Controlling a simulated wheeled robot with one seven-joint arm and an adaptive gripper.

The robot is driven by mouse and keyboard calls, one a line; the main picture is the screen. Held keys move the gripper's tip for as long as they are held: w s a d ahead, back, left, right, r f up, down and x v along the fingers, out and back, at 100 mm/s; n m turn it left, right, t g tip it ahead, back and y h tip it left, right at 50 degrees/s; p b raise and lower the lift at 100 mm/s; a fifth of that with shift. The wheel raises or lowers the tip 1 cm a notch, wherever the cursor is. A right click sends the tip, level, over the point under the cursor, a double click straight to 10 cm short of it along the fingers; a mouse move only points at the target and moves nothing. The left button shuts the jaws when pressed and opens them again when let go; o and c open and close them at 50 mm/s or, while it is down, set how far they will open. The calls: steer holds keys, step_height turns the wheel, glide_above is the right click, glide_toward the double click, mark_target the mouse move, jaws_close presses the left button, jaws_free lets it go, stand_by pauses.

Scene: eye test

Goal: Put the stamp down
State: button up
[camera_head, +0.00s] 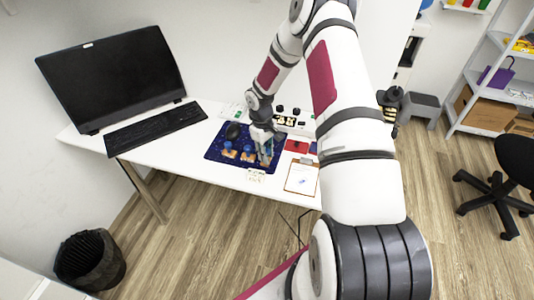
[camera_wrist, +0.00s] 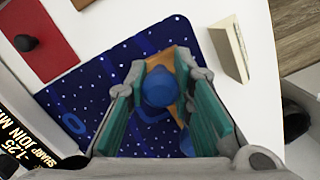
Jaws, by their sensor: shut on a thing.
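My gripper (camera_head: 266,148) is over the right part of a dark blue starry mat (camera_head: 213,153) on the white desk. In the wrist view its teal-padded fingers (camera_wrist: 161,78) are shut on a stamp with a round blue knob (camera_wrist: 158,90) and an orange-brown base. The fingers hide parts of the stamp, and I cannot tell whether its base touches the mat. Two other blue-and-orange stamps, a left one (camera_head: 228,150) and a middle one (camera_head: 248,153), stand on the mat to the left of my gripper.
A red pad (camera_head: 296,146) and a clipboard (camera_head: 301,180) lie right of the mat. A pale block (camera_wrist: 229,50) stands beside the mat. Bare desk shows left of the mat.

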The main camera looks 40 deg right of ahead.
steer(key=shift+f, duration=0.2)
steer(key=o, duration=0.9)
steer(key=shift+r, duration=0.1)
